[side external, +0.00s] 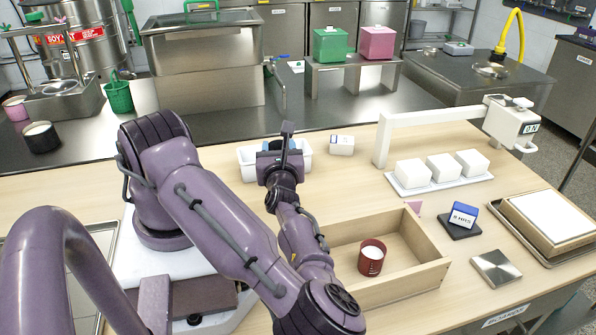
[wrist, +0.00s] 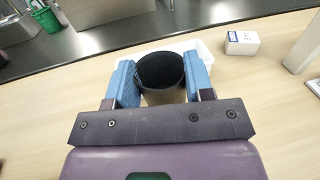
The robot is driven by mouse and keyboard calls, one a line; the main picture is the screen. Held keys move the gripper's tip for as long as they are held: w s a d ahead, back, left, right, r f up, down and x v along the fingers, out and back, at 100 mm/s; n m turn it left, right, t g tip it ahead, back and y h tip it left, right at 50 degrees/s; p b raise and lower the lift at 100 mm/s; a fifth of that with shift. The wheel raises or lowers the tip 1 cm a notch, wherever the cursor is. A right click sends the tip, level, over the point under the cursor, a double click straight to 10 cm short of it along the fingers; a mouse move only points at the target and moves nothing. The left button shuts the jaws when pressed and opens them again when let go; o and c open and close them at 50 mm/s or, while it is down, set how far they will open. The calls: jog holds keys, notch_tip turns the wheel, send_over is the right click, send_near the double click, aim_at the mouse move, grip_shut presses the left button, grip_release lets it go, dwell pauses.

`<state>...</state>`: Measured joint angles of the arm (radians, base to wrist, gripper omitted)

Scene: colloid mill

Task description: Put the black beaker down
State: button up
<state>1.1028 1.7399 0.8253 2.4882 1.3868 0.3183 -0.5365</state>
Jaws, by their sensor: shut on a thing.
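The black beaker (wrist: 160,70) shows as a dark round shape between the two blue fingers of my gripper (wrist: 158,75) in the wrist view. The fingers press on it from both sides. In the side view my gripper (side external: 281,150) is at a white tray (side external: 247,168), which also shows behind the beaker in the wrist view (wrist: 204,50). My wrist mostly hides the held beaker in the side view, so I cannot tell whether its base touches anything.
A small white box (side external: 342,145) stands right of the tray. A wooden box (side external: 425,268) holds a red cup (side external: 371,258). Another dark cup (side external: 42,140) stands far left. Bare wood lies in front of the tray.

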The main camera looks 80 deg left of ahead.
jog(key=shift+w+a+r, duration=0.1)
jog(key=shift+w, duration=0.05)
jog(key=w+d+f+m+t+h, duration=0.2)
jog(key=w+m+t+h, duration=1)
jog(key=w, duration=0.7)
jog(key=shift+n+t+y, duration=0.3)
jog(key=shift+t+y, duration=0.2)
jog(key=shift+t, duration=0.2)
jog(key=shift+s+a+f, duration=0.1)
jog(key=shift+f, duration=1.75)
jog(key=shift+a+f, duration=0.1)
jog(key=shift+f, duration=1.75)
jog(key=shift+f, duration=0.15)
jog(key=o, duration=0.9)
